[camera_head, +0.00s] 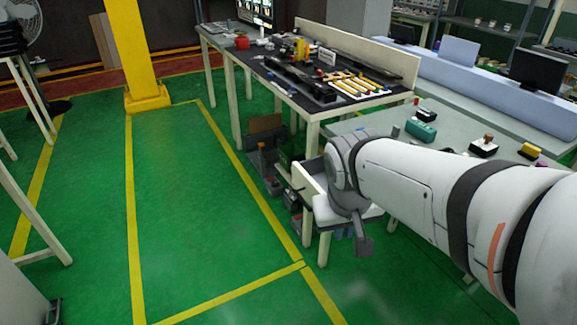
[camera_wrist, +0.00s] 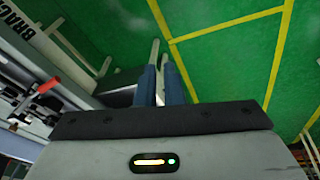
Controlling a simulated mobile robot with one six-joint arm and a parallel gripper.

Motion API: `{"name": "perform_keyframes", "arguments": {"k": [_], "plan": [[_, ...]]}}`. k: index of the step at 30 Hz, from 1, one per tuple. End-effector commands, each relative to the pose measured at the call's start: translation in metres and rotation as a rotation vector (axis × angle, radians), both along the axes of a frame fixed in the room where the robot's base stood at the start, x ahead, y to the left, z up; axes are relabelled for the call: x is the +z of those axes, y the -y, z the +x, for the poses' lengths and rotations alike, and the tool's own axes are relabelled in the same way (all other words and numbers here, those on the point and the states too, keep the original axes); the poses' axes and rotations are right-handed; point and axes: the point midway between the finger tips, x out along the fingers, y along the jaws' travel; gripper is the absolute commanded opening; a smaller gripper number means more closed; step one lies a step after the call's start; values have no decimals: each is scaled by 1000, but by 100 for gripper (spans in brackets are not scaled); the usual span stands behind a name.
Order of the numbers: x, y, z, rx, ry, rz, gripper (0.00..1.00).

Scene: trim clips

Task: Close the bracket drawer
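The bracket drawer shows in the wrist view as a pale panel with dark lettering starting "BRAC" (camera_wrist: 21,22), at the upper left; most of it is cut off by the frame edge. In the head view a cream drawer-like front (camera_head: 308,183) stands out below the workbench, beside my wrist; I cannot tell how far it is open. My gripper (camera_wrist: 159,68) shows in the wrist view with its two blue-grey fingers close together. No object is clearly held between them. The fingers lie to the right of the lettered panel. In the head view my wrist hides much of that area.
The workbench (camera_head: 273,78) with tools stands behind, and a grey table (camera_head: 440,140) with small parts is beside my arm. Dark bins (camera_head: 268,160) sit under the workbench. The green floor (camera_head: 185,190) to the left is open, with a yellow post (camera_head: 133,45) farther back.

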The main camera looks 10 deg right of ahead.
Motion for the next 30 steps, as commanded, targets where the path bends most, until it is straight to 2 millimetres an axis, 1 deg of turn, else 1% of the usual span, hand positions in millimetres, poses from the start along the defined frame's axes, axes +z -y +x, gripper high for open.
{"name": "perform_keyframes", "arguments": {"k": [1,3,8,12,15,18,22,26,29,30], "plan": [[-30,-5,14,19,10,-31,3],[-44,-11,34,36,33,-75,0],[-76,-31,79,75,101,-168,0],[-103,-57,118,110,175,-235,0],[-118,-77,140,132,229,-271,0],[-127,-93,157,148,275,-295,0],[-131,-106,169,160,310,-311,0],[-133,-109,174,162,321,-316,0],[-141,-105,180,160,320,-315,0],[-147,-103,183,160,319,-316,0]]}}
